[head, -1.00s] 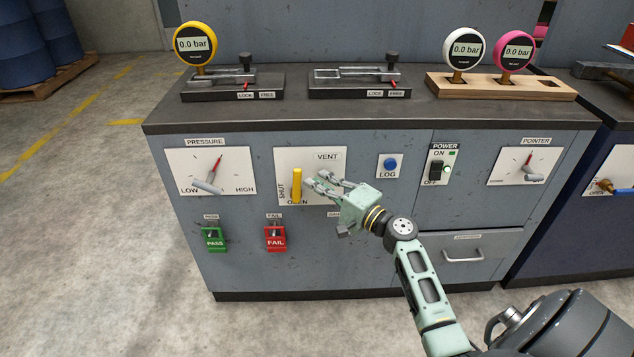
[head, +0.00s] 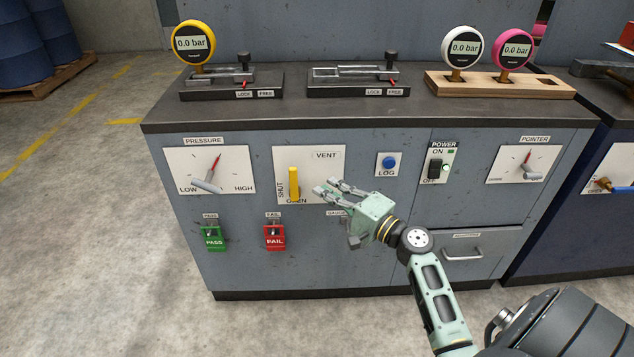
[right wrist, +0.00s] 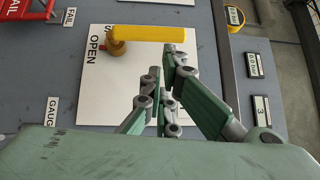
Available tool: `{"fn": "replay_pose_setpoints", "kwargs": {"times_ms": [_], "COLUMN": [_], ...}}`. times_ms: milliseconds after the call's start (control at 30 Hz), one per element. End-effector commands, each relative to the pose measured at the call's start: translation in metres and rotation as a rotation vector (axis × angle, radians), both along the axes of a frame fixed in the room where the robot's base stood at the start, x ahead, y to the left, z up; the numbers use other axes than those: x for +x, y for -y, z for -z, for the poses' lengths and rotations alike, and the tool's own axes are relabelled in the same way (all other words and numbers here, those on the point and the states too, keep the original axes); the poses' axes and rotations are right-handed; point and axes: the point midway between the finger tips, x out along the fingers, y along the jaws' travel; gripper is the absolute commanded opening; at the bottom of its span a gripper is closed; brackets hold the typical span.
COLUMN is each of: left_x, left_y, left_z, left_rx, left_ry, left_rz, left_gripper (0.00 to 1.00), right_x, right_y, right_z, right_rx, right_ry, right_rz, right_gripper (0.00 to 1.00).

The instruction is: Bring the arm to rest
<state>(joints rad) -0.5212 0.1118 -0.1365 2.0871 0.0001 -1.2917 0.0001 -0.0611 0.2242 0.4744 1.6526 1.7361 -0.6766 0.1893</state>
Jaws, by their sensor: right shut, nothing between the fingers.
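My right gripper (head: 330,190) is in front of the cabinet's vent panel (head: 325,175), to the right of the yellow vent handle (head: 293,184) and apart from it in the head view. Its fingers are shut with nothing between them. In the right wrist view the gripper fingers (right wrist: 165,75) point at the white vent plate, and the yellow handle (right wrist: 148,34) lies just beyond the fingertips. The handle stands upright in the head view, its lower end near the OPEN label. My left gripper is not in view.
Gauges (head: 194,43) stand on top.

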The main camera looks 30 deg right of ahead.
Motion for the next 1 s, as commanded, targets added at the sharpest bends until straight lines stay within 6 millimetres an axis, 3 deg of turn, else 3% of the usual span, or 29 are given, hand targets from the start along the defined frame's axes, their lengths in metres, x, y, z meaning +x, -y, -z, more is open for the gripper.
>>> {"fn": "replay_pose_setpoints", "kwargs": {"times_ms": [100,300,667,767,867,1000], "left_x": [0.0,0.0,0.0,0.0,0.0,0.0], "left_y": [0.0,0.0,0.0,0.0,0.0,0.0], "left_z": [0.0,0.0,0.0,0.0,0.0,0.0], "left_rx": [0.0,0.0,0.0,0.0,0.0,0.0], "left_ry": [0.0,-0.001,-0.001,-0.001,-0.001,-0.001], "left_rz": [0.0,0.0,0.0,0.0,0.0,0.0], "left_gripper": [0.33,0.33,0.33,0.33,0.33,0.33], "right_x": [-0.026,-0.054,-0.064,-0.065,-0.071,-0.1], "right_y": [0.007,0.015,0.016,-0.001,-0.04,-0.111], "right_z": [0.003,0.004,0.006,0.019,0.05,0.119], "right_rx": [0.0,0.002,-0.005,-0.057,-0.183,-0.464], "right_ry": [-0.002,-0.001,-0.004,-0.039,-0.119,-0.28], "right_rz": [0.003,0.005,0.001,-0.035,-0.124,-0.323], "right_gripper": [0.0,0.0,0.0,0.0,0.0,0.0]}}
